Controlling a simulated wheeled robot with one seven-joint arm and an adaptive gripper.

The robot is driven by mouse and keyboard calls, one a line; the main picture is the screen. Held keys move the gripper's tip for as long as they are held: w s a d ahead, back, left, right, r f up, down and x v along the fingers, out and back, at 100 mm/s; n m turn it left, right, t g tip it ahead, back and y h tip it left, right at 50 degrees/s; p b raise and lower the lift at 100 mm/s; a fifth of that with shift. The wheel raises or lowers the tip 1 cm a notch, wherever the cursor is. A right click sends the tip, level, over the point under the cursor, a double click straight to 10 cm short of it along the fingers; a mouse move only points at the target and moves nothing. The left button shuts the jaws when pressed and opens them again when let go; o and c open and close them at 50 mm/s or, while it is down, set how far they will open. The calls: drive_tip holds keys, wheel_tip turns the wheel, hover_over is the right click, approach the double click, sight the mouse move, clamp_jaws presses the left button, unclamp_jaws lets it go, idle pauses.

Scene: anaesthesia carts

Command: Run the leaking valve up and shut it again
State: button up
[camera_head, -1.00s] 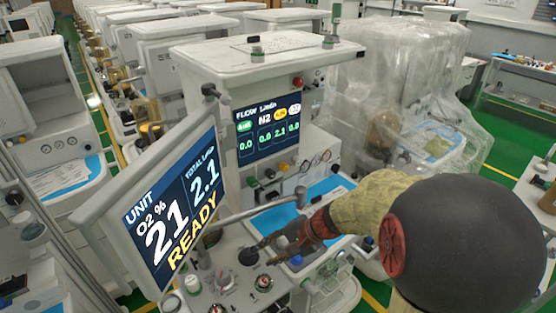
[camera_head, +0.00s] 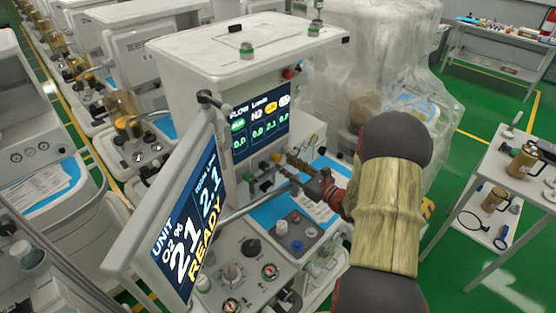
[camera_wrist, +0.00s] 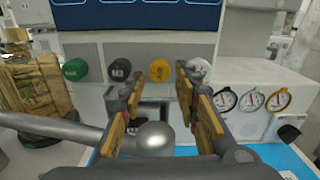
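A row of flow knobs sits under the flow display (camera_head: 261,127). In the wrist view they are green (camera_wrist: 75,69), black marked N2 (camera_wrist: 119,69), yellow (camera_wrist: 159,70) and white (camera_wrist: 198,69). The flow display reads 2.1 under the yellow label and 0.0 under the others. My gripper (camera_wrist: 160,92) is open and empty, its fingers pointing at the panel. The yellow knob shows between the fingertips, still ahead of them. The right finger partly overlaps the white knob. My gripper (camera_head: 285,165) hides part of the row in the head view.
A grey rod with a round end (camera_wrist: 155,138) lies close below my fingers. Three round gauges (camera_wrist: 251,101) are on the right. The tilted monitor (camera_head: 188,220) reads O2 21, total 2.1, READY. A side table (camera_head: 515,165) with brass canisters stands at right.

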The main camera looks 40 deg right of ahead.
sight(279, 160)
drive_tip(key=shift+w+a, duration=0.15)
drive_tip(key=shift+w, duration=0.9)
drive_tip(key=shift+w+a, duration=0.15)
drive_tip(key=shift+w, duration=0.85)
drive_tip(key=shift+c, duration=0.2)
drive_tip(key=c, duration=0.7)
clamp_jaws()
